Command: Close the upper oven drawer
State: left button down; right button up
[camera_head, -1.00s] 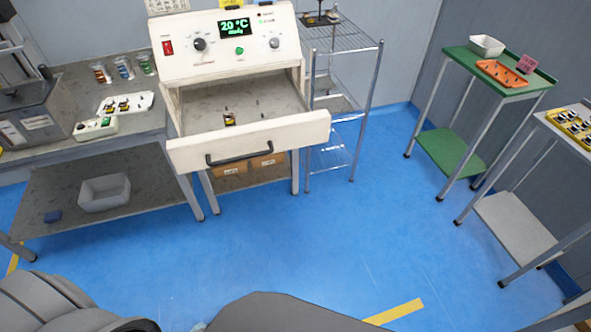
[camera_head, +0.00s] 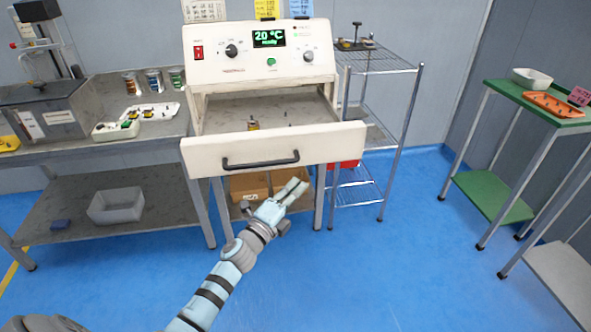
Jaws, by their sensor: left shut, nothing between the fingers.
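The upper oven drawer (camera_head: 340,148) is pulled out toward me, below the oven's control panel (camera_head: 260,53). Its front is a cream panel with a dark bar handle (camera_head: 260,163). Inside the open drawer, a small yellow-and-dark part (camera_head: 253,125) and a few pins show. My left gripper (camera_head: 296,189) is in front of and below the drawer front, a little right of the handle, apart from it in the picture. Its fingers are shut and empty. My right gripper is not in view.
Cardboard boxes (camera_head: 248,186) sit below the drawer. A green table (camera_head: 505,98) is farther right. The blue floor between is clear.

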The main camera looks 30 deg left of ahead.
pick_arm(q)
jog(key=w, duration=0.1)
jog(key=w+a, duration=0.1)
jog(key=w, duration=0.1)
jog(key=w+a, duration=0.1)
jog(key=shift+w+a+r+b, duration=0.1)
jog(key=shift+w+r+b, duration=0.05)
jog(key=shift+r+b, duration=0.2)
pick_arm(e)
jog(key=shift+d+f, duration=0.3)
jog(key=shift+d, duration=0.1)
pick_arm(q)
jog(key=shift+a, duration=0.1)
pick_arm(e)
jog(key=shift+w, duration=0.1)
